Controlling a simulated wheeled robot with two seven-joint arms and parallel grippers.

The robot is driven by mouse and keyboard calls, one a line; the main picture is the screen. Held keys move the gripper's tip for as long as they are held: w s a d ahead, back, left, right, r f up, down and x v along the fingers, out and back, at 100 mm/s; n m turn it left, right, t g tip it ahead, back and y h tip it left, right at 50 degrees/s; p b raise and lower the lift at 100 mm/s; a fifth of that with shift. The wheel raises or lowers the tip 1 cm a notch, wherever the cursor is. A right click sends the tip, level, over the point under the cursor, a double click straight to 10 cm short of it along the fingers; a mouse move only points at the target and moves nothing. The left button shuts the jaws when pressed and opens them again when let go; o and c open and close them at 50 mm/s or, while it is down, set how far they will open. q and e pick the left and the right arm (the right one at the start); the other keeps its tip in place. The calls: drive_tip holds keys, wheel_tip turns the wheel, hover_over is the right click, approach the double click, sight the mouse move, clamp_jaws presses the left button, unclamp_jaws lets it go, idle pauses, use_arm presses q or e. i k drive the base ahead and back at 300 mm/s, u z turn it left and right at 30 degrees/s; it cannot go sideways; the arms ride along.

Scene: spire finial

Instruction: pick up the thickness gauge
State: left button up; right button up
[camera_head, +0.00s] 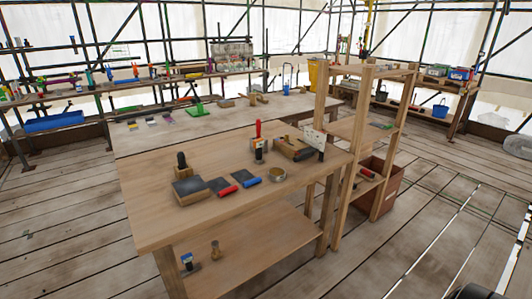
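I cannot pick out the thickness gauge for certain; the tools are small in this view. Candidates lie on the near wooden workbench (170,222). A round brass-coloured tin or dial (278,175) lies near its right front edge. A blue-handled tool (250,182) and a red-handled tool (228,190) lie to the left of it, beside dark flat pieces (190,190). A white plate with dark holes (313,139) leans upright at the right end. Neither of my grippers shows.
A wooden box (292,149) and an upright red-handled tool (258,138) stand toward the bench's back. A wooden shelf rack (337,195) stands close at the bench's right end, with a brown bin (392,188) behind. The plank floor (440,225) is open on the right.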

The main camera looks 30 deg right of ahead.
sight(258, 144)
drive_tip(key=z, duration=0.55)
drive_tip(key=k, duration=0.65)
drive_tip(key=z, duration=1.1)
drive_tip(key=i, duration=1.75)
drive_tip(key=u, duration=0.85)
drive_tip(key=i, duration=0.65)
drive_tip(key=u, duration=0.75)
